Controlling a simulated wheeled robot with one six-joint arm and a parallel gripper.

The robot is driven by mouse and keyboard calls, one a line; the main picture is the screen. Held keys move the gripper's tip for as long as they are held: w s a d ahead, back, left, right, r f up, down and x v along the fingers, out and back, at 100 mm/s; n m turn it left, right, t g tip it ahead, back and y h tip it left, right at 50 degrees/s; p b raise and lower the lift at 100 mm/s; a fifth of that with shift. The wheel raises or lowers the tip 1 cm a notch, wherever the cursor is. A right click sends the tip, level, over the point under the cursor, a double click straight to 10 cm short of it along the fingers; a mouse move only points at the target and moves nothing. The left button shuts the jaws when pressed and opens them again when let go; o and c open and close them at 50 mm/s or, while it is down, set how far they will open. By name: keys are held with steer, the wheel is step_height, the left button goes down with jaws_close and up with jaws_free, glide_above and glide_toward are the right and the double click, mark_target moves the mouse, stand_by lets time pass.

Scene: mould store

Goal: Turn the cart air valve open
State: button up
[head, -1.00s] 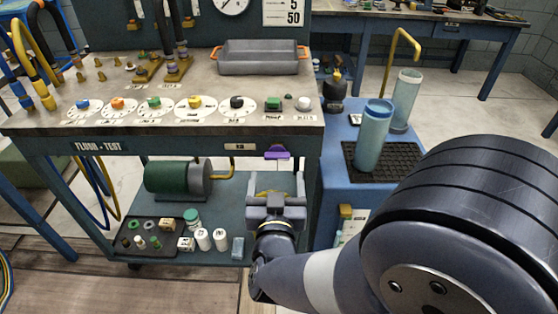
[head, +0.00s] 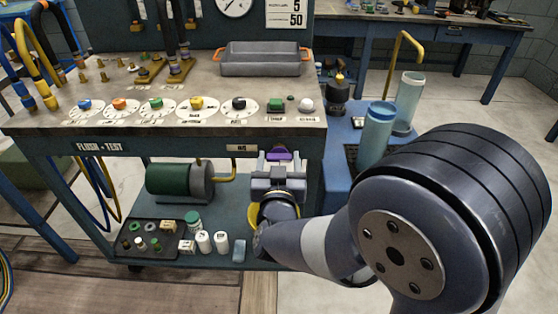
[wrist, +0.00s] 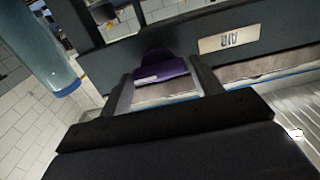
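The purple handle (head: 280,153) of a valve sits under the right front edge of the flush-test cart (head: 100,140), right of a small label plate (head: 241,148). In the wrist view the purple handle (wrist: 160,68) shows between the tips of my two open fingers (wrist: 161,80). I cannot tell whether either finger touches it. The valve body behind the handle is hidden.
A green motor (head: 168,179) and a parts tray (head: 145,241) with bottles stand on the cart's lower shelf, left of my gripper. A blue cabinet (head: 337,185) with two tall cylinders stands close at the right. Knobs and a grey tray (head: 262,60) occupy the cart top.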

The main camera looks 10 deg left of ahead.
steer(key=c, duration=0.6)
steer(key=shift+f+m+b, duration=0.1)
steer(key=shift+m+b, duration=0.2)
steer(key=shift+b, duration=0.05)
steer(key=m+b, duration=0.2)
steer(key=b, duration=0.1)
steer(key=shift+f+m, duration=0.15)
steer(key=shift+m, duration=0.25)
steer(key=m+b, duration=0.3)
steer(key=shift+d+m, duration=0.1)
steer(key=shift+m, duration=0.2)
steer(key=m+b, duration=0.5)
steer(key=m, duration=0.1)
steer(key=shift+d+f+b, duration=0.1)
steer(key=shift+b, duration=0.2)
steer(key=m+b, duration=0.3)
steer(key=m, duration=0.2)
steer(key=o, duration=1)
